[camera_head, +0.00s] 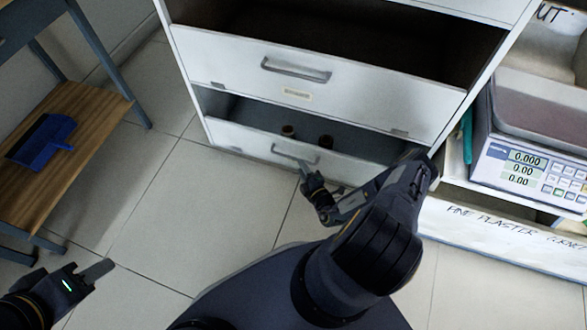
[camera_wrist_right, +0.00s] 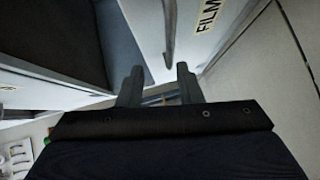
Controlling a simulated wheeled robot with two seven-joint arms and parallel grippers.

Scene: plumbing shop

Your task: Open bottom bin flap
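The bottom bin flap (camera_head: 235,137) is a white panel low on the cabinet. Its top edge stands out from the cabinet, and the grey interior shows behind it. Its bar handle (camera_head: 294,154) is on the front face; the handle also shows in the right wrist view (camera_wrist_right: 169,35). My right gripper (camera_head: 305,168) is at the handle. In the right wrist view its two fingers (camera_wrist_right: 158,75) are apart, with the handle's near end between their tips; contact cannot be told. My left gripper (camera_head: 98,270) is at the lower left, away from the cabinet, its finger gap unclear.
Two small brown round items (camera_head: 288,131) sit inside the bottom bin. Another white flap (camera_head: 230,65) with a handle is above. A scale (camera_head: 530,160) stands on the right. A wooden shelf (camera_head: 85,120) with a blue dustpan (camera_head: 42,141) is left. The tiled floor between is clear.

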